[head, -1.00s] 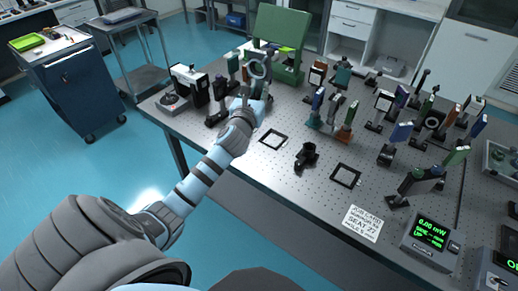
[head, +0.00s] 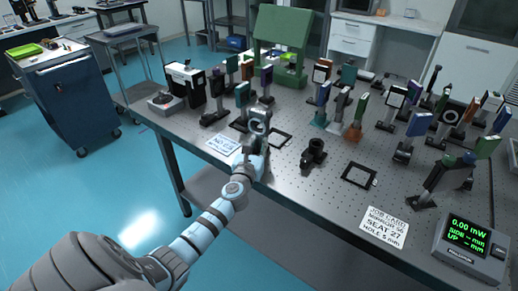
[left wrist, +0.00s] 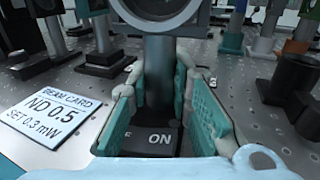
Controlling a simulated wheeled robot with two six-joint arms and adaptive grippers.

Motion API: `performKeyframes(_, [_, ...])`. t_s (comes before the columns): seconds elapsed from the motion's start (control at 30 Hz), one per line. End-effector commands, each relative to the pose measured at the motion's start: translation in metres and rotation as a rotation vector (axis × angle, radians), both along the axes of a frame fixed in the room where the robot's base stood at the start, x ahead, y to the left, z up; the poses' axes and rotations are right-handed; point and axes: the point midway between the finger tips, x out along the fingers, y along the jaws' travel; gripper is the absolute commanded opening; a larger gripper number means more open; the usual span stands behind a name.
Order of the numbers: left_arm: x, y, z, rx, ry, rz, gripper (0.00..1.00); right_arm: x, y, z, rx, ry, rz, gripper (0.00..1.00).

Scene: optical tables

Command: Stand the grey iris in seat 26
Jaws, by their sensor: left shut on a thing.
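My left gripper (head: 257,141) is shut on the post of the grey iris (head: 260,115), a ring-shaped mount standing upright above the fingers. In the left wrist view, the teal-padded fingers (left wrist: 165,105) flank the grey post (left wrist: 158,70), and the iris (left wrist: 160,12) is cut off at the top. A dark surface lettered "ON" shows below the post. Two black square frames lie on the table, one (head: 281,139) just right of the gripper and partly hidden, one (head: 359,174) farther right. I cannot read which is seat 26. My right gripper is not in view.
A black round holder (head: 314,152) stands between the frames. A beam card (head: 223,144) lies left of the gripper; a job card (head: 384,228) reads seat 27. A meter (head: 470,246) shows 0.00 mW. Mounted optics crowd the table (head: 300,190) behind; its front strip is clearer.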

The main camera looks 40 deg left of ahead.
Motion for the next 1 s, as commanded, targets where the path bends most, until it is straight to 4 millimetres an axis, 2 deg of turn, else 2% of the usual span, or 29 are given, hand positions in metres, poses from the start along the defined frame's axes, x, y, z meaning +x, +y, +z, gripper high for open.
performKeyframes(0.07, [0.000,0.000,0.003,0.001,-0.003,0.000,0.00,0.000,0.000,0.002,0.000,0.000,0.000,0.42])
performKeyframes(0.27, [0.000,0.000,-0.003,0.001,-0.002,0.000,0.00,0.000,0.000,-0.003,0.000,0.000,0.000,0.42])
performKeyframes(0.3, [0.000,0.000,-0.004,0.000,0.000,0.001,0.20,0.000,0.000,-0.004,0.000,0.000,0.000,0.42])
performKeyframes(0.4, [0.000,0.000,-0.003,0.000,0.000,0.001,0.36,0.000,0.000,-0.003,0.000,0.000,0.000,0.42])
performKeyframes(0.43, [0.000,0.000,-0.003,0.000,0.000,0.000,0.39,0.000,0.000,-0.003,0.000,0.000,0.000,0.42])
performKeyframes(0.8, [-0.001,0.000,-0.002,-0.001,0.000,0.000,0.39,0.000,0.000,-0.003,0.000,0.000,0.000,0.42])
performKeyframes(1.0, [-0.030,-0.012,0.000,0.000,0.002,0.000,0.39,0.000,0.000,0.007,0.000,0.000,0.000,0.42])
